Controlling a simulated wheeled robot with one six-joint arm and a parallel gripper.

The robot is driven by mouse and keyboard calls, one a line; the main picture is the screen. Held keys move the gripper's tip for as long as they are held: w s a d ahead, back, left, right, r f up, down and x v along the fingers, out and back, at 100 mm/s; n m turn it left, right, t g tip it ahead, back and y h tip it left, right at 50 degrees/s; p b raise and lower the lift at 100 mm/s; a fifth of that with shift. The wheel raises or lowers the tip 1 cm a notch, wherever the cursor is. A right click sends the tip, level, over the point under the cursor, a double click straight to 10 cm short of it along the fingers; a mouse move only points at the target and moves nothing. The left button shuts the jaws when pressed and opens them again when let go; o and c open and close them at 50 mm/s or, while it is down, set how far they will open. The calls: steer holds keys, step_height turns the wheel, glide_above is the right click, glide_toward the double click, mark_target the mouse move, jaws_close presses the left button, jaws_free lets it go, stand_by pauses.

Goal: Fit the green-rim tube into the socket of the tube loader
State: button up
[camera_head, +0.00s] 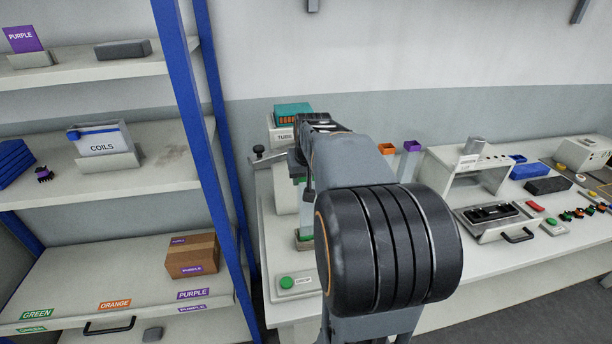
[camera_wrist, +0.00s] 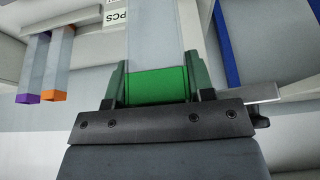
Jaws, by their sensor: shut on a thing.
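The green-rim tube (camera_wrist: 153,35) is a pale grey square tube with a bright green band at its near end. In the wrist view my gripper (camera_wrist: 158,84) is shut on that end, with a dark green finger on each side of the band. The tube's far end runs out of the top of the view. In the head view my arm hides most of the gripper and the held tube. The tube loader (camera_head: 284,133) stands on the bench behind my arm, with a label and a teal box on top. Its socket cannot be made out.
Orange-rim (camera_head: 387,149) and purple-rim (camera_head: 412,146) tubes stand on the bench right of my arm. A green button (camera_head: 287,282) sits at the front left. A blue-posted shelf (camera_head: 189,110) rises close on the left. A white stand (camera_head: 466,165) and small parts occupy the right.

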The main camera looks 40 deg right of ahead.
steer(key=shift+f+b, duration=1.6)
steer(key=shift+f, duration=0.45)
steer(key=o, duration=1.4)
steer(key=shift+c, duration=0.2)
steer(key=shift+r, duration=0.1)
steer(key=v, duration=1.3)
steer(key=shift+r, duration=0.4)
steer(key=shift+s, duration=0.1)
steer(key=shift+s, duration=0.15)
